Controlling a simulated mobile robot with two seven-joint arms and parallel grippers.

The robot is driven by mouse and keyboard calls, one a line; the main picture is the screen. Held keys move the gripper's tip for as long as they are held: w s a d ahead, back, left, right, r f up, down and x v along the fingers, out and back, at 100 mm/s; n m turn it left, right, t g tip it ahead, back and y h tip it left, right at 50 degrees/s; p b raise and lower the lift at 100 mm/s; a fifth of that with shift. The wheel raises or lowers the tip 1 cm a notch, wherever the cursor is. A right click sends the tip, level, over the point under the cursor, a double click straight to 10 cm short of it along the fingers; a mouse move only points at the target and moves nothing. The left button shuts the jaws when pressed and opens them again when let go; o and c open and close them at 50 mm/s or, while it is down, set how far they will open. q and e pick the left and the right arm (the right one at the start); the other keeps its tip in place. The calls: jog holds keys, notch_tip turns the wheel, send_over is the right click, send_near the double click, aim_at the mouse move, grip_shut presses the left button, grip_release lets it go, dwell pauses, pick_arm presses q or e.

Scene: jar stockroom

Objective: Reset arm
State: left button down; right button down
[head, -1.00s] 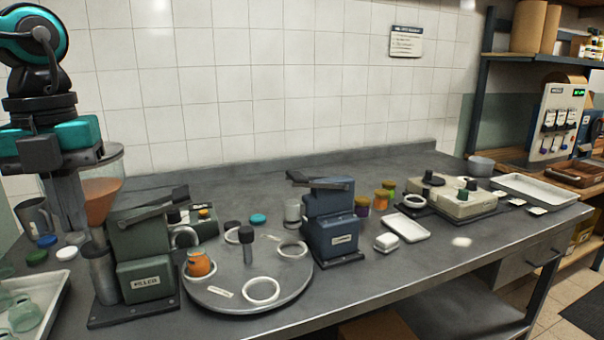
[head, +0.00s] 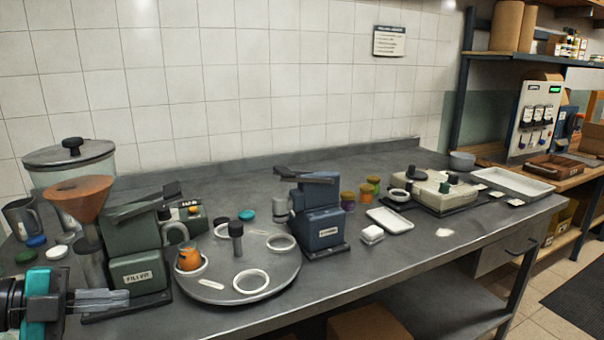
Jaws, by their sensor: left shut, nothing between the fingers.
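My left gripper (head: 103,300) is at the lower left corner of the head view. Its fingers point right, together and empty, in front of the base of the green filler machine (head: 138,270). My right gripper is not in the view. The filler has an orange-brown funnel (head: 78,197) on its left side. A round grey turntable (head: 215,289) with white rings stands right of the filler. A jar with orange contents (head: 189,257) sits in its left ring.
A blue press machine (head: 323,228) stands right of the turntable. Further right are a white tray (head: 397,221), several filled jars (head: 366,190) and a cream-coloured device (head: 440,192). A lidded glass container (head: 75,155) stands at the back left. The front right of the bench is clear.

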pick_arm(q)
jog(key=s+d+f+n+t+y, duration=0.1)
jog(key=s+f+n+t+y, duration=0.2)
jog(key=f+n, duration=0.5)
jog(key=s+d+f+n+t+y, duration=0.2)
jog(key=f+n+t+y, duration=0.15)
jog(key=f+n, duration=0.55)
jog(key=s+d+f+n+g+y, duration=0.3)
jog(key=s+d+f, duration=0.4)
jog(key=d+f, duration=0.4)
jog(key=shift+d+f+n+g, duration=0.2)
jog(key=shift+n+g, duration=0.2)
jog(key=shift+g, duration=0.05)
jog(key=shift+a, duration=0.1)
